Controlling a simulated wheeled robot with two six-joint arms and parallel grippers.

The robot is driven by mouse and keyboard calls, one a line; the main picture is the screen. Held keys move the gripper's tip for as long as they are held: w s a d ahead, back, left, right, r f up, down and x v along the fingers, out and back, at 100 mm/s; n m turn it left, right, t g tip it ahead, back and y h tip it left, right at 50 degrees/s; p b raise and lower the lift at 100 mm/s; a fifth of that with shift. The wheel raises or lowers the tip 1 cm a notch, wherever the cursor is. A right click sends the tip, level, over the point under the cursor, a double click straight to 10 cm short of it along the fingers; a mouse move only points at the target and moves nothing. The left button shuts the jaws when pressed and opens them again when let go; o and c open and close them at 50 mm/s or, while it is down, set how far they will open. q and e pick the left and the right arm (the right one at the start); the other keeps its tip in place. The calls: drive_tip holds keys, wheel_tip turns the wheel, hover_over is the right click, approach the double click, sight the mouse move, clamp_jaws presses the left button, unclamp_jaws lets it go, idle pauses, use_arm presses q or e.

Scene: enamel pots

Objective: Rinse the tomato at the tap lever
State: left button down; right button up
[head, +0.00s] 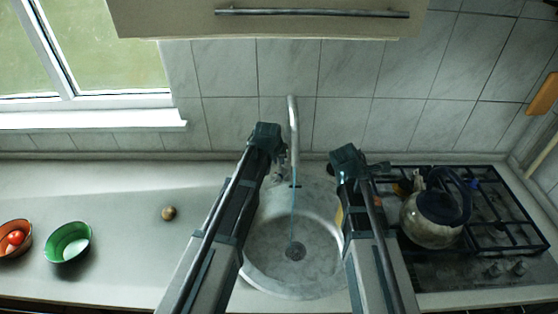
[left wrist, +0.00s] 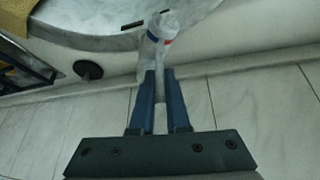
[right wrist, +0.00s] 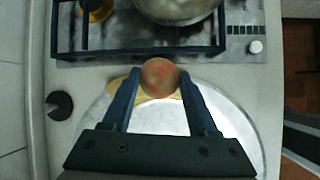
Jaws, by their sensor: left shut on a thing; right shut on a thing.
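My left gripper (left wrist: 160,73) is shut on the tap lever (left wrist: 160,100), a thin pale rod below the tap body (left wrist: 155,42) with its red and blue marks. In the head view the tall grey tap (head: 293,130) stands behind the sink (head: 265,262), and a thin blue stream of water (head: 292,215) falls into the basin. My right gripper (right wrist: 160,82) is shut on a round, mottled reddish tomato (right wrist: 160,74). The tomato is held near the sink's right edge, apart from the stream. My forearms hide most of both grippers in the head view.
A kettle (head: 430,222) stands on the gas stove (head: 500,215) at the right. On the left counter are an orange bowl (head: 10,250) holding red items, a green bowl (head: 62,256) with a white item, and a brownish round item (head: 169,213). Counter around it is clear.

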use_arm(q)
drive_tip(key=c, duration=0.9)
unclamp_jaws()
drive_tip(key=shift+r, duration=0.15)
use_arm(e)
drive_tip(key=shift+r, duration=0.15)
use_arm(q)
drive_tip(key=p+v, duration=1)
drive_tip(key=v, duration=0.1)
drive_tip(key=shift+s+r+p, duration=0.25)
drive_tip(key=shift+r+p, duration=0.05)
drive_tip(key=shift+r, duration=0.05)
use_arm(e)
wheel_tip(320, 180, up, 10)
drive_tip(key=shift+r, duration=0.15)
use_arm(q)
drive_tip(key=shift+f, duration=0.1)
